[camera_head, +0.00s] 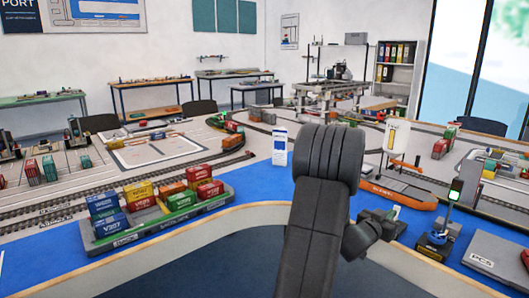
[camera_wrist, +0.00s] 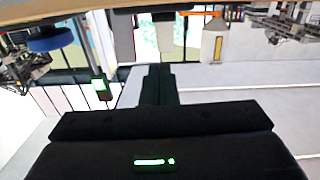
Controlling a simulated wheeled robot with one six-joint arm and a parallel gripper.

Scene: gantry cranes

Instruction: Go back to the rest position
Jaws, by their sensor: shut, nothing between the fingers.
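My arm rises through the middle of the head view and bends over at the top. My gripper (camera_head: 388,222) is low at its right side, partly hidden by my own arm links. It is close to the table's front edge, near the orange boat. In the wrist view my gripper (camera_wrist: 158,72) shows as a dark body with a narrow pair of fingers together, shut and empty. The wrist picture appears upside down. I see nothing held.
A tray of coloured containers (camera_head: 160,217) stands at left on the blue table. The orange boat (camera_head: 398,191), a signal light (camera_head: 455,190) and a grey PCS box (camera_head: 497,262) stand at right. A white bottle-like container (camera_head: 397,136) is behind the boat. Dark floor lies in front.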

